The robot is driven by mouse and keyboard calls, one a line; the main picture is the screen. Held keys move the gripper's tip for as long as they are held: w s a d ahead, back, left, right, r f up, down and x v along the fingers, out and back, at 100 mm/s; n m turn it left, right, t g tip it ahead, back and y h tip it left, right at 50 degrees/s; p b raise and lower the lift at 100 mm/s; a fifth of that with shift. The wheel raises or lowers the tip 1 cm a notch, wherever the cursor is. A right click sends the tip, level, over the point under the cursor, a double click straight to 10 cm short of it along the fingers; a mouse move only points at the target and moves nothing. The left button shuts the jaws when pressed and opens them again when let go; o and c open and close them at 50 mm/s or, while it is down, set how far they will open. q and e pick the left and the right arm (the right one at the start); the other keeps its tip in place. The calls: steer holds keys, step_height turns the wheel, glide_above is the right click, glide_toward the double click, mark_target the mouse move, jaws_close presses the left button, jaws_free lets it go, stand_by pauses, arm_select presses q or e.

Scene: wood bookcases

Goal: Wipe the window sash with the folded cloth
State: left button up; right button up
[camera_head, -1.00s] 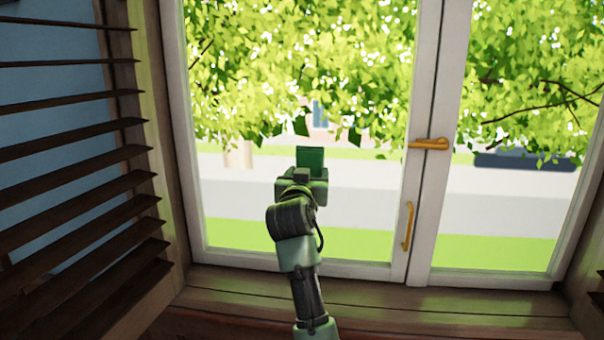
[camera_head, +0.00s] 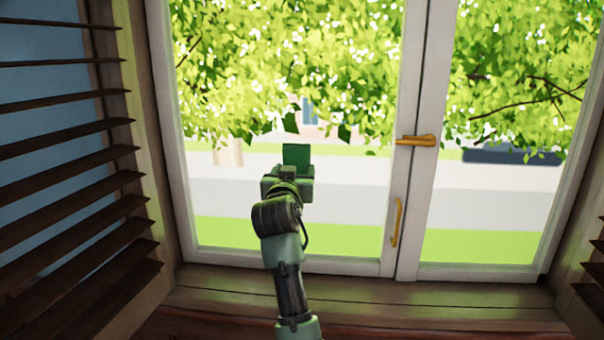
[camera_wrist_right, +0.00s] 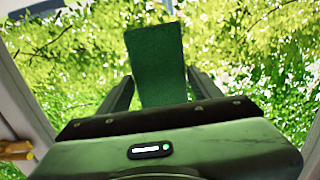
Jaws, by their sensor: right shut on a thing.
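The folded cloth (camera_head: 296,155) is a small dark green rectangle. My right gripper (camera_head: 290,170) is shut on it and holds it upright, in front of the left pane. The right wrist view shows the cloth (camera_wrist_right: 158,65) sticking out between the two dark fingers (camera_wrist_right: 160,90). The white sash (camera_head: 409,90) frames the left pane, with a second white sash to its right. The cloth appears over the glass area, away from the frame bars; whether it touches the glass I cannot tell. My left gripper is not in view.
A brass latch (camera_head: 416,140) and a brass pull handle (camera_head: 397,222) stick out from the middle stiles. Dark slatted shutters (camera_head: 75,205) stand close on the left. A bare wooden sill (camera_head: 400,298) runs below the window.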

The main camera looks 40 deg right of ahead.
steer(key=shift+w+a+b, duration=0.8)
steer(key=shift+w+a, duration=1.05)
steer(key=shift+w, duration=0.3)
steer(key=shift+w+a+b, duration=0.8)
steer(key=shift+w+a, duration=1)
steer(key=shift+w, duration=0.3)
steer(key=shift+b+v, duration=0.35)
steer(key=shift+v, duration=2.6)
steer(key=shift+s+f, duration=0.1)
steer(key=shift+s, duration=0.05)
steer(key=v, duration=0.2)
steer(key=shift+s+a, duration=0.25)
steer(key=shift+a, duration=0.1)
